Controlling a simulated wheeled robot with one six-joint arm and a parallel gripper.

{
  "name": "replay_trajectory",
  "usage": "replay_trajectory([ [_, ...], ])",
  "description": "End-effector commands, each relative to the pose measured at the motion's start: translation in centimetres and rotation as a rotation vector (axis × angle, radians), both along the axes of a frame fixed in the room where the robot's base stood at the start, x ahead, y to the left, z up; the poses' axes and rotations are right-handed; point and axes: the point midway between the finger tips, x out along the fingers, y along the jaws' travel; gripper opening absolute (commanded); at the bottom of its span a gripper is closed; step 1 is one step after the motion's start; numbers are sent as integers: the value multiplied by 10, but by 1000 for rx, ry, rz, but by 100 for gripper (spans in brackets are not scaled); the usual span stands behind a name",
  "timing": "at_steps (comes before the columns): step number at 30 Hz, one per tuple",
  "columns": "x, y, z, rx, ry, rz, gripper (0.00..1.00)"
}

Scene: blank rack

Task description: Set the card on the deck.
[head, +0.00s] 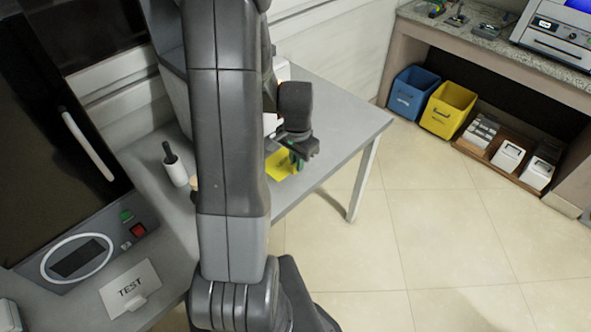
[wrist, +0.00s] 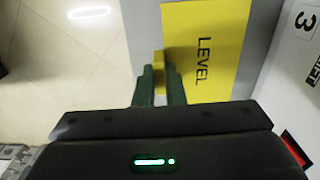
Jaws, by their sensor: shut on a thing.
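A yellow card marked LEVEL (wrist: 205,58) fills the upper middle of the wrist view. It also shows in the head view (head: 281,165), partly hidden behind my arm. My gripper (wrist: 159,82) has its green fingers shut on the small yellow tab at the card's edge. In the head view my gripper (head: 296,157) is over the far right part of the grey table (head: 345,125). I cannot tell whether the card touches the tabletop or hangs just above it. No surface is labelled as the deck.
A white cup with a black-handled tool (head: 174,167) is left of my arm. A white piece marked 3 (wrist: 303,50) lies right of the card. The table's right edge is close, with open floor beyond.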

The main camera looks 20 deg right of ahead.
Motion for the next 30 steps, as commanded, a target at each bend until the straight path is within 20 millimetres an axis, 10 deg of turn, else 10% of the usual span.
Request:
replay_trajectory([
  [25, 0, 0, -47, -1, 0, 0, 0],
  [27, 0, 0, -44, -1, 0, 0, 24],
  [30, 0, 0, -44, 0, 0, 0, 32],
])
